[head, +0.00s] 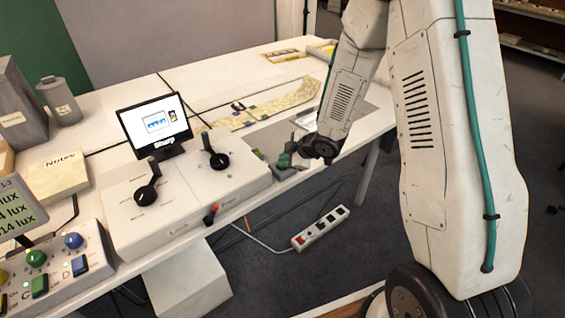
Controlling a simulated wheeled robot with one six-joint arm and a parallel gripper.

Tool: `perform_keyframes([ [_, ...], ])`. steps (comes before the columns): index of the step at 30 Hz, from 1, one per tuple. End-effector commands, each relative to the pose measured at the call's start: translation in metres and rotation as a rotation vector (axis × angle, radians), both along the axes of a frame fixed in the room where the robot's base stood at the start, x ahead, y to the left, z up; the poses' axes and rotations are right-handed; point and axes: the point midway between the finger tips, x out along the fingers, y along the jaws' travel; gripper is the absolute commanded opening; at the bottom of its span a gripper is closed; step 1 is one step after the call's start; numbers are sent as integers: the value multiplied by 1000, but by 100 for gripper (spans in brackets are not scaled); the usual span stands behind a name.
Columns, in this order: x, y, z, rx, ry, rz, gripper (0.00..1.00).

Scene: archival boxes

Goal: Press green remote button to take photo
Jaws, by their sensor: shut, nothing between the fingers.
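A small green part (283,161) shows right at the fingertips. It may be the green remote button, but I cannot tell whether the gripper touches it. The wrist hides part of this area. The small monitor (153,122) behind the console is lit and shows a picture window.
A button box (60,275) with blue and green knobs and a lux display (18,212) stands at lower left. Black levers rise from the console. A notes box (57,179) and grey canisters stand at left. A power strip (321,229) lies on the floor.

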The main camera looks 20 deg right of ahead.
Motion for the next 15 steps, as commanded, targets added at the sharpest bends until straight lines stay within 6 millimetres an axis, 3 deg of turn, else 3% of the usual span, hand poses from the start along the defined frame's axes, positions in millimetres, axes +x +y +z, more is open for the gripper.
perform_keyframes([
  [15, 0, 0, -6, 0, 0, 0, 0],
])
